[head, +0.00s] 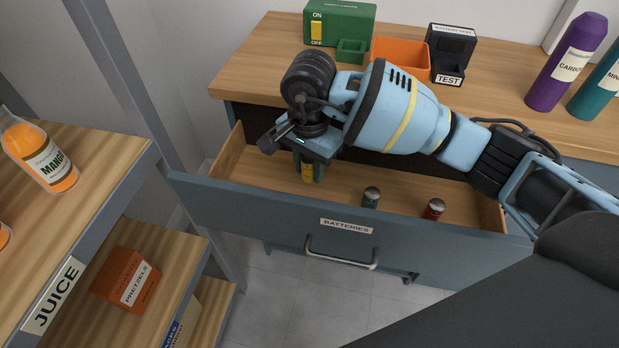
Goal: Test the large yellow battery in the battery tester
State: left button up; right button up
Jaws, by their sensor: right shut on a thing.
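The large yellow battery (308,172) shows as a small yellow piece between the fingers of my right gripper (309,168), inside the open drawer at its left part. My right gripper points down and is shut on it; the fingers and wrist hide most of the battery. I cannot tell whether the battery touches the drawer floor. The black battery tester (453,49), with a TEST label at its front, stands on the counter behind the drawer, right of the orange bin. My left gripper is not in view.
On the counter are a green switch box (345,22), an orange bin (390,50), a purple bottle (567,62) and a teal bottle (597,92). A juice shelf (110,165) stands at left.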

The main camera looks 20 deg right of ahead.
jog(key=shift+r, duration=1.55)
jog(key=s+d+r+n, duration=0.3)
jog(key=s+d+n, duration=0.2)
jog(key=s+n, duration=0.3)
jog(key=n, duration=0.3)
jog(key=shift+s+d+r, duration=0.15)
jog(key=shift+s+d, duration=0.15)
jog(key=shift+s, duration=0.05)
jog(key=shift+d, duration=0.1)
